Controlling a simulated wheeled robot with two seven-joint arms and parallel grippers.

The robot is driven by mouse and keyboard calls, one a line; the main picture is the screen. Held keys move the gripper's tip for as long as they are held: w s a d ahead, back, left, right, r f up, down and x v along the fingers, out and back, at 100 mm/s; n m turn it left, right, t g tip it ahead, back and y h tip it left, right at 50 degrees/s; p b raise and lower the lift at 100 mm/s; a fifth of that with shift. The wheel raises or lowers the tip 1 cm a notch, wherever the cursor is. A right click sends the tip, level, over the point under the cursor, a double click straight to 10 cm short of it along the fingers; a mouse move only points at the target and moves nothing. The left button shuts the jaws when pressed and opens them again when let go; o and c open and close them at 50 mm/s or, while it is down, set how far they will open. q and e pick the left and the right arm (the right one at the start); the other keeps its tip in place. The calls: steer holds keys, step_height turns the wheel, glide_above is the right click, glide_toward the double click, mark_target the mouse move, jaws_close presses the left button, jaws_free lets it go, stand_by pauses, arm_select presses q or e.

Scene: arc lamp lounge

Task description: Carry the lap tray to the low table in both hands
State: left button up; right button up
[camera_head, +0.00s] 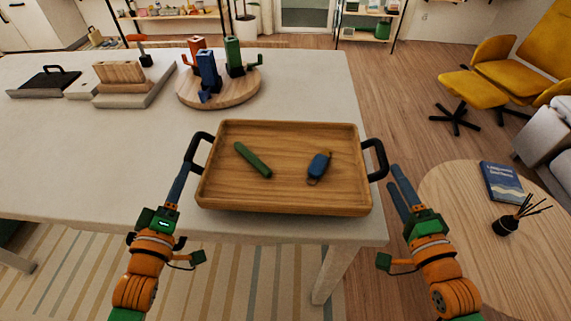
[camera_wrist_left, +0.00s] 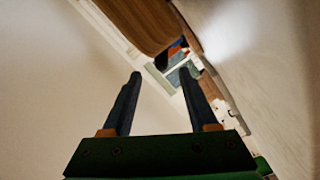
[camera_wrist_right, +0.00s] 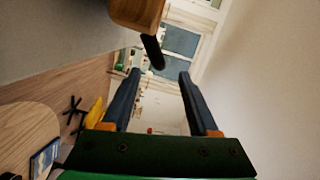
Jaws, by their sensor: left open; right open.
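The wooden lap tray (camera_head: 285,193) sits on the near right part of the white table (camera_head: 110,160). It holds a green stick-like item (camera_head: 253,160) and a small blue item (camera_head: 318,167). My left gripper (camera_head: 181,170) is open close to the tray's black left handle (camera_head: 197,150); I cannot tell whether they touch. My right gripper (camera_head: 394,176) is open just right of the black right handle (camera_head: 376,160), apparently apart from it. In the right wrist view this handle (camera_wrist_right: 153,52) lies ahead of the open fingertips. The round wooden low table (camera_head: 450,215) stands at the right.
A book (camera_head: 502,182) and a reed diffuser (camera_head: 507,225) occupy the low table's right side; its left side is bare. A round board (camera_head: 240,95) with coloured items stands behind the tray. A yellow chair (camera_head: 515,65) stands beyond the low table.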

mark_target(189, 152)
arm_select(q)
steer(key=shift+w, duration=0.25)
arm_select(e)
steer(key=shift+w, duration=0.25)
arm_select(q)
steer(key=w, duration=0.6)
steer(key=shift+f, duration=0.2)
arm_select(e)
steer(key=w, duration=0.4)
steer(key=w+a, duration=0.1)
steer(key=w, duration=0.1)
steer(key=shift+f, duration=0.3)
arm_select(q)
steer(key=shift+w+r, duration=0.1)
steer(key=shift+w, duration=0.35)
arm_select(e)
steer(key=shift+w, duration=0.4)
steer(key=shift+a, duration=0.1)
arm_select(q)
jaws_close()
arm_select(e)
jaws_close()
steer(key=shift+r, duration=0.15)
